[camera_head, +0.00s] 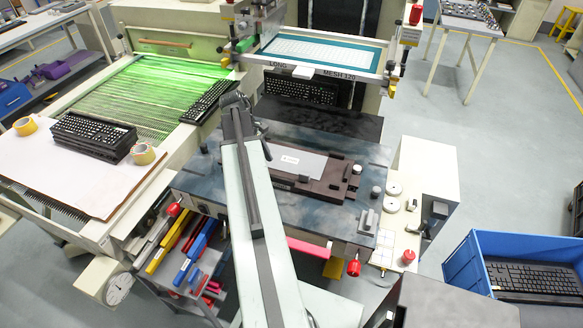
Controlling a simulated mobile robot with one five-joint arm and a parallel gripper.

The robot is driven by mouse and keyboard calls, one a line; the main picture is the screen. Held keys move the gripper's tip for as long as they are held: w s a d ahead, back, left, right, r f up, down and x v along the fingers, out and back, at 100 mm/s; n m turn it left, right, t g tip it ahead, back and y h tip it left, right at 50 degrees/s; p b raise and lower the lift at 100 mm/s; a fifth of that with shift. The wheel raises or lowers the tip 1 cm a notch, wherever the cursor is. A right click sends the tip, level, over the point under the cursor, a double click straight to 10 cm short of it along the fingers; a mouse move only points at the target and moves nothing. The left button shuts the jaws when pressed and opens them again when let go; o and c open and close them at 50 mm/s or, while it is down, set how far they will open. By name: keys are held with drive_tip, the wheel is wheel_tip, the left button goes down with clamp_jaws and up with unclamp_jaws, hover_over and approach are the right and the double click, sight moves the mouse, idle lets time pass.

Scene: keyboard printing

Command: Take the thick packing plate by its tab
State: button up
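My arm reaches up from the bottom centre, and its dark end with my gripper (263,141) is over the left part of the dark press table. The gripper is small and seen from behind, so its opening cannot be made out. A brown fixture (325,190) on the table, right of the gripper, carries a light grey plate (298,161) with a small dark block at its front edge. Coloured flat pieces, including a blue one (189,259) and a yellow one (164,248), stand in a rack at lower left. I cannot tell which piece is the thick packing plate or see its tab.
A framed screen (320,48) stands above the back of the table (215,184). Dark keyboards (92,136) lie on the white board at left. A blue crate (460,268) with a keyboard is at lower right. Small knobs stand on the table's right side.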

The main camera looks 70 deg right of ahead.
approach(303, 173)
wheel_tip(303, 173, down, 2)
drive_tip(key=f+b, duration=0.1)
drive_tip(key=s+f+b, duration=0.1)
drive_tip(key=f+b, duration=0.1)
drive_tip(key=shift+d+g+y, duration=0.1)
drive_tip(key=shift+g+y, duration=0.2)
drive_tip(key=shift+g, duration=0.1)
drive_tip(key=b+x, duration=0.5)
drive_tip(key=shift+s+d+f, duration=0.15)
clamp_jaws()
idle(0.6)
